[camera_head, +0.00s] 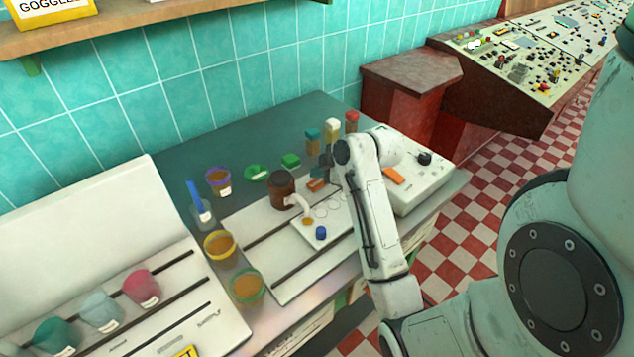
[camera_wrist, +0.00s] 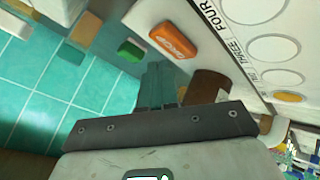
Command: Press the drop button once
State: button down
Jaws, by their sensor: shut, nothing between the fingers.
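The drop button is an orange block with raised lettering (camera_wrist: 175,40) in the wrist view. It shows smaller in the head view (camera_head: 317,185), on the far side of the white plate with round spots (camera_head: 308,235). My gripper (camera_wrist: 162,70) is shut and empty. Its fingertips point towards the button and appear just short of it in the wrist view; I cannot tell whether they touch. In the head view my arm hides much of the gripper and part of the plate. A brown jar with a pale spout (camera_head: 283,188) stands beside the button.
A green block (camera_wrist: 130,51) lies near the button. Bottles with coloured caps (camera_head: 332,132) stand behind. A white box with a black knob (camera_head: 424,158) is to the right. Cups (camera_head: 220,246) and a blue-handled item (camera_head: 195,192) stand left.

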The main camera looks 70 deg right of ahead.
aim_at(320, 185)
jog(key=shift+f, duration=0.4)
jog(key=shift+f+b, duration=0.4)
jog(key=shift+f, duration=0.05)
dwell(0.8)
dwell(0.3)
jog(key=shift+r+p, duration=0.9)
notch_tip(320, 185, up, 5)
jog(key=p, duration=0.4)
jog(key=shift+p, duration=0.35)
jog(key=shift+s+f, duration=0.1)
dwell(0.5)
